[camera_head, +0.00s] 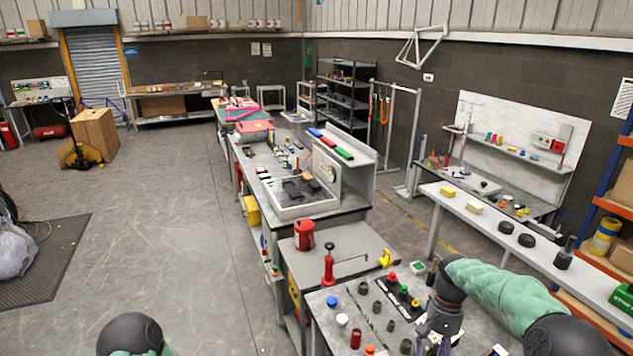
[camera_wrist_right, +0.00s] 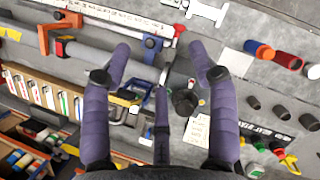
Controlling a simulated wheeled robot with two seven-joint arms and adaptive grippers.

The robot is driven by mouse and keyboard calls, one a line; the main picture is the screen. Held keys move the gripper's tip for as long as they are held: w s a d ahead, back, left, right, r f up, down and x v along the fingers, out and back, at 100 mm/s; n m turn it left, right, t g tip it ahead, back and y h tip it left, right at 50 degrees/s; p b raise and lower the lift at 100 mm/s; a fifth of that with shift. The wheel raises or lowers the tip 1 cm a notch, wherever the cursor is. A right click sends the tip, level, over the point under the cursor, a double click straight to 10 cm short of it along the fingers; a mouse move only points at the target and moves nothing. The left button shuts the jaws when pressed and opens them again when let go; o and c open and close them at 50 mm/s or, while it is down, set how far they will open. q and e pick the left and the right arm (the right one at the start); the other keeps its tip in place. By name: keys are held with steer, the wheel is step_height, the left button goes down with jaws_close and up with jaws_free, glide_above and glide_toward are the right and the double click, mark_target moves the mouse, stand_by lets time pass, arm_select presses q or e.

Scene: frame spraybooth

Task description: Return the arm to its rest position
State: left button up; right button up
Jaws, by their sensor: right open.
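My right arm, in a green sleeve (camera_head: 500,290), reaches in from the lower right in the head view. My right gripper (camera_head: 435,338) is at its end, over the right part of the near bench (camera_head: 315,325). In the right wrist view the purple fingers of the right gripper (camera_wrist_right: 160,52) are spread apart and look down on the bench. A small dark round part (camera_wrist_right: 185,100) shows between them; nothing appears gripped. A dark rounded joint of my left arm shows at the bottom left of the head view; its gripper is out of view.
Blue, red and white capped pieces (camera_wrist_right: 265,52) and several dark cylinders (camera_wrist_right: 253,102) stand beside the fingers. Orange clamps and a grey bar (camera_wrist_right: 75,55) lie at left. A red hand pump (camera_head: 329,265) stands at the bench's back. Open floor (camera_head: 170,240) lies left.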

steer(key=s+a+f+n+t+y, duration=0.1)
steer(key=s+a+f, duration=0.3)
steer(key=f, duration=0.6)
steer(key=s+a+f+y, duration=0.1)
steer(key=a+f, duration=0.4)
steer(key=f, duration=0.6)
steer(key=s+a+f+t, duration=0.1)
steer(key=s+a+f, duration=0.3)
steer(key=s, duration=0.5)
steer(key=s+a+f+t, duration=0.2)
steer(key=s+a+f, duration=0.2)
steer(key=s, duration=0.4)
arm_select(q)
step_height(320, 180, down, 21)
steer(key=b, duration=2)
steer(key=shift+w+d+r, duration=0.2)
steer(key=shift+w+d, duration=0.05)
steer(key=shift+w, duration=0.2)
arm_select(e)
step_height(320, 180, down, 19)
steer(key=w+a+n, duration=0.1)
steer(key=a, duration=0.1)
steer(key=shift+r, duration=0.15)
steer(key=shift+w, duration=0.1)
